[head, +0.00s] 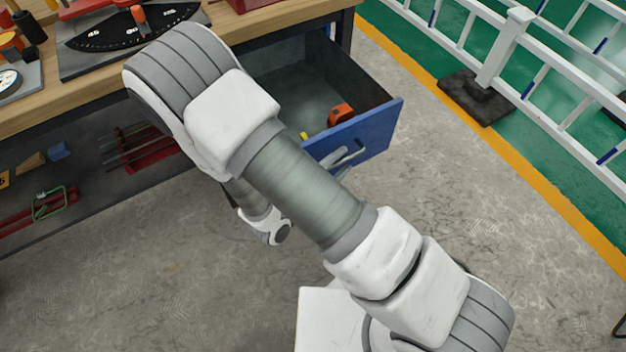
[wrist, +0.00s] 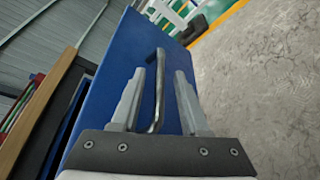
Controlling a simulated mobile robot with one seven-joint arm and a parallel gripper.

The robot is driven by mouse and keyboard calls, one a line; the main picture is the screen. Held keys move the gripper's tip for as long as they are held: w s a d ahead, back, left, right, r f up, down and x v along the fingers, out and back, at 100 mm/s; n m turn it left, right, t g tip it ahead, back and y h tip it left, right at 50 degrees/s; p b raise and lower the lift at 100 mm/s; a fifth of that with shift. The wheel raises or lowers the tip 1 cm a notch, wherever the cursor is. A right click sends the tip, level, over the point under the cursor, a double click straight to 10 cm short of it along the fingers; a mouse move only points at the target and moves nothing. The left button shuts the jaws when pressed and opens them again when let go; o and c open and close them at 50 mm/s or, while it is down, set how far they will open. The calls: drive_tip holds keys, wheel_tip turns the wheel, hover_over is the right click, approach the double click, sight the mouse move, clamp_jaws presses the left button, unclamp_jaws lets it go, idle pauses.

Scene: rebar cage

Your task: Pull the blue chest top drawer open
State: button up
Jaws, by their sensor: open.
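The blue drawer (head: 372,134) is pulled out from under the workbench, and its dark inside shows in the head view. Its front panel fills the middle of the wrist view (wrist: 110,85). The bar handle (wrist: 160,88) stands out from the panel. My gripper (wrist: 162,72) is open, with one finger on each side of the handle. A gap shows between the handle and the right finger; whether the left finger touches it I cannot tell. In the head view my arm hides part of the drawer, and the gripper is mostly hidden.
An orange tool (head: 341,114) and a small yellow item lie in the drawer. A white railing (head: 505,45) on a dark foot stands at the right. The concrete floor beside the drawer is clear.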

drive_tip(key=p+v, duration=0.2)
drive_tip(key=v, duration=1.4)
drive_tip(key=shift+w, duration=0.1)
drive_tip(key=d+r+m+g+y, duration=0.6)
drive_tip(key=d+r+m+g, duration=0.5)
drive_tip(key=d+r+m, duration=0.75)
wheel_tip(320, 180, up, 26)
drive_tip(key=s+d+n+t+y+p, duration=0.1)
drive_tip(key=t+y+p, duration=0.2)
drive_tip(key=p, duration=1.3)
drive_tip(key=shift+d+r+t, duration=0.15)
drive_tip(key=shift+t, duration=0.45)
drive_tip(key=shift+n, duration=0.35)
